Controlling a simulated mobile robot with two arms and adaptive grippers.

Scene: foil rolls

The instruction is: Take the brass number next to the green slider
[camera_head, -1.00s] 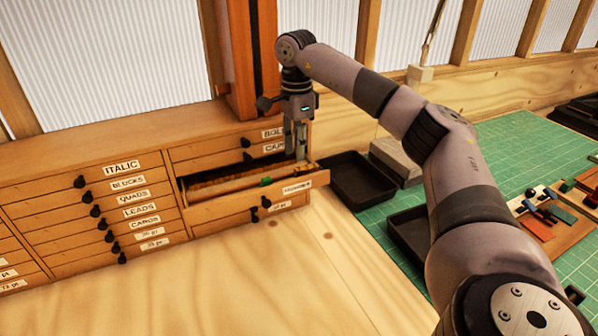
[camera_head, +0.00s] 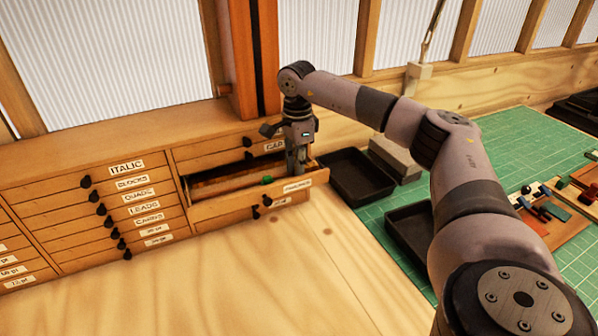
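The green slider (camera_head: 267,180) is a small green piece inside an open, shallow wooden drawer (camera_head: 240,207) in the right column of the cabinet. My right gripper (camera_head: 297,172) points down at the right end of this drawer, to the right of the green slider, with its fingertips low by the drawer's front wall. I cannot tell whether its fingers are apart or closed on something. No brass number can be made out; the gripper and the drawer front may hide it. My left gripper is not in view.
Closed labelled drawers with black knobs fill the cabinet (camera_head: 60,205). Black trays (camera_head: 357,176) lie right of the drawer, one on the green mat (camera_head: 500,150). Small coloured parts lie on the mat's right. The wooden bench top (camera_head: 230,285) in front is clear.

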